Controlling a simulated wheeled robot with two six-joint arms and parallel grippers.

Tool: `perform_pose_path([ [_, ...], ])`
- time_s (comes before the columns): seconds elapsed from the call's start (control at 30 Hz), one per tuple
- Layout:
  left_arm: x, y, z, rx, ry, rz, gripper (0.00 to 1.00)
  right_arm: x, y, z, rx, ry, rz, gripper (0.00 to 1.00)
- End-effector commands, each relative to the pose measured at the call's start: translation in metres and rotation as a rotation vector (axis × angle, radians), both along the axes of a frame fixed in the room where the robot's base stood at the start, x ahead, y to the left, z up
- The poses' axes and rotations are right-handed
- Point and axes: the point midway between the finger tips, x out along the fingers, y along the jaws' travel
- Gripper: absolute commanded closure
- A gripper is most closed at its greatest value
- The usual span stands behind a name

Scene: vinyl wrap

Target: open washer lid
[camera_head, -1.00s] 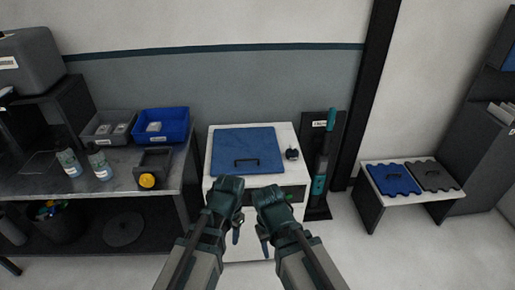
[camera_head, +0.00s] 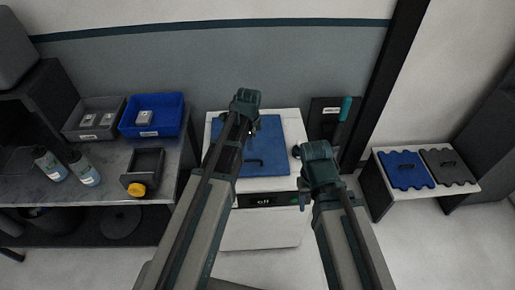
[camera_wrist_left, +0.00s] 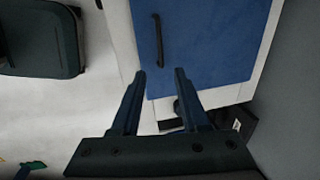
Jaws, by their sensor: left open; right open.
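The washer (camera_head: 262,228) is a white box with a flat blue lid (camera_head: 284,140) on top, and the lid is shut. A black bar handle (camera_head: 254,163) sits near the lid's front edge; it also shows in the left wrist view (camera_wrist_left: 158,40). My left gripper (camera_head: 250,122) is over the lid; in the left wrist view its fingers (camera_wrist_left: 161,75) are open and empty, apart from the handle. My right gripper (camera_head: 304,192) is at the washer's front right corner, apart from the handle; its fingers are small in view.
A workbench (camera_head: 100,180) with a blue bin (camera_head: 152,128), a grey bin (camera_head: 90,132) and bottles (camera_head: 84,172) stands left of the washer. A low bench (camera_head: 375,190) with blue and grey panels stands right. Open floor lies in front.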

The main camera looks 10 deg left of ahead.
Motion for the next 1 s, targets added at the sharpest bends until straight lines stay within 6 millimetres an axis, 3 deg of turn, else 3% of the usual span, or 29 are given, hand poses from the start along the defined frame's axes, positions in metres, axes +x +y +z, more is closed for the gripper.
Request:
perform_pose_path([
  [0.27,0.001,0.001,-0.004,0.001,-0.001,-0.003,0.55,0.0,0.0,-0.004,0.0,0.0,0.0,0.5],
  [0.47,0.003,0.001,-0.018,0.001,-0.001,-0.003,0.55,0.0,0.0,-0.018,0.0,0.0,0.0,0.5],
  [1.0,0.017,0.005,-0.092,0.001,-0.001,-0.002,0.55,0.0,0.0,-0.092,0.0,0.0,0.0,0.5],
])
